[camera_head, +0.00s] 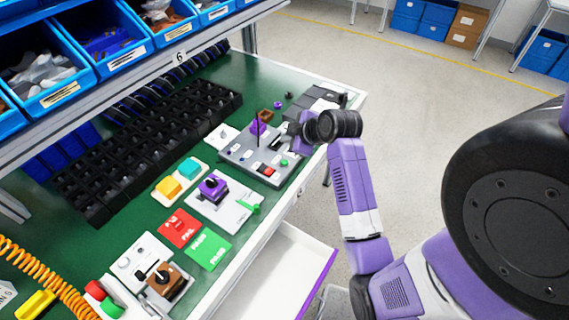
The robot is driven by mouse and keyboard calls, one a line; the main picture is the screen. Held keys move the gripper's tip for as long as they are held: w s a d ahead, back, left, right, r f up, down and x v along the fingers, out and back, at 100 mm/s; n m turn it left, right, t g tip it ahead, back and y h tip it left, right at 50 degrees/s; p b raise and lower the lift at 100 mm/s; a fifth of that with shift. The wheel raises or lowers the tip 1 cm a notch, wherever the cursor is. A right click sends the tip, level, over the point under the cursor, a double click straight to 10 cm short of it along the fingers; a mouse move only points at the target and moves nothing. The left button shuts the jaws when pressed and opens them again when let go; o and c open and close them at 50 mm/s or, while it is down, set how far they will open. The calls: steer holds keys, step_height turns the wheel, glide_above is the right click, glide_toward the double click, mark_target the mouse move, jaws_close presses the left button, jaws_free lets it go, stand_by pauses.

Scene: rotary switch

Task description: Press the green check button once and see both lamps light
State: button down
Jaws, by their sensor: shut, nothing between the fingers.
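A grey test fixture (242,162) stands on the green bench mat near the right end. It carries a purple switch part (258,127), a thin dark upright rod, a red block (267,170) and a small green button (284,162) near its front right edge. My gripper (278,143) is small and dark here, shut and empty, over the right part of the fixture. It appears just behind the green button, and I cannot tell whether it touches anything. Small blue and white spots show on the fixture's top. I cannot make out which are lamps or whether any is lit.
A white plate with a purple switch (213,187) and a green handle lies to the left. Red (179,228) and green (209,249) cards lie nearer. Black bins (150,140) line the back under blue shelf bins (110,40). An open drawer (275,275) juts out in front.

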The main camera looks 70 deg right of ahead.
steer(key=b, duration=0.5)
glide_above(287, 164)
step_height(287, 164, down, 6)
steer(key=shift+r, duration=0.1)
steer(key=shift+f+b, duration=0.5)
steer(key=shift+f, duration=0.45)
steer(key=shift+f, duration=0.1)
stand_by(0.8)
steer(key=shift+f, duration=0.3)
steer(key=shift+f, duration=0.5)
stand_by(0.8)
steer(key=shift+r, duration=0.1)
steer(key=shift+r+p, duration=0.65)
steer(key=shift+r, duration=0.15)
